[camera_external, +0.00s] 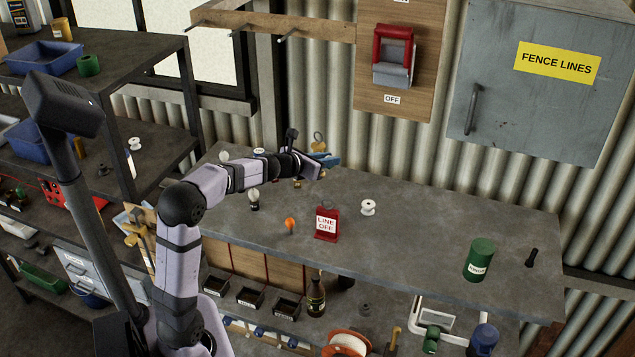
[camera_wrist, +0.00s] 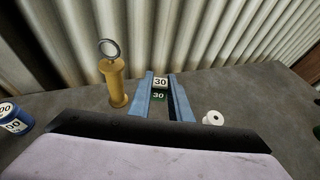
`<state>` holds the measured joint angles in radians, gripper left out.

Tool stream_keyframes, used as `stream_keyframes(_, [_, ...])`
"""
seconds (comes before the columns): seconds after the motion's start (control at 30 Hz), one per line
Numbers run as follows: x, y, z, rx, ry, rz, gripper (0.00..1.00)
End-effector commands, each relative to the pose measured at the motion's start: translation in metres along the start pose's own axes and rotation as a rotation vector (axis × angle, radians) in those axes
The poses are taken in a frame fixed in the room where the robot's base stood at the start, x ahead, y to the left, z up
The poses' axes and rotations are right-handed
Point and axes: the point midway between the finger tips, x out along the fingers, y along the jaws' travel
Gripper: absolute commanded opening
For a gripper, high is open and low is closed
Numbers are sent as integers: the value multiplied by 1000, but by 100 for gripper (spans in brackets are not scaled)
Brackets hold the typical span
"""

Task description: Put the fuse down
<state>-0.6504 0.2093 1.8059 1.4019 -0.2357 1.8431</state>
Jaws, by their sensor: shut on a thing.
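My gripper (camera_wrist: 161,92) has two blue fingers, which reach out over the grey bench. The fuse sits between the fingers in the wrist view. In the external view my gripper (camera_external: 326,160) is over the back left of the bench (camera_external: 430,240), and I cannot make out the fuse there. Whether the fuse touches the bench is not clear.
A yellow cylinder with a ring on top (camera_wrist: 116,85) stands just left of my fingers. A blue can (camera_wrist: 12,118) is farther left, and a white spool (camera_wrist: 213,118) is to the right. A red "LINE OFF" tag (camera_external: 327,223) and green can (camera_external: 480,259) stand nearer the front.

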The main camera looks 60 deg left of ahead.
Motion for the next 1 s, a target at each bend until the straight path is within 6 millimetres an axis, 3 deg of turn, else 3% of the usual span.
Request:
stream_keyframes(0.27, [2,4,-7,3,1,-7,0])
stream_keyframes(0.6, [21,4,-53,0,1,-5,0])
stream_keyframes(1.0, [27,4,-68,0,1,-6,0])
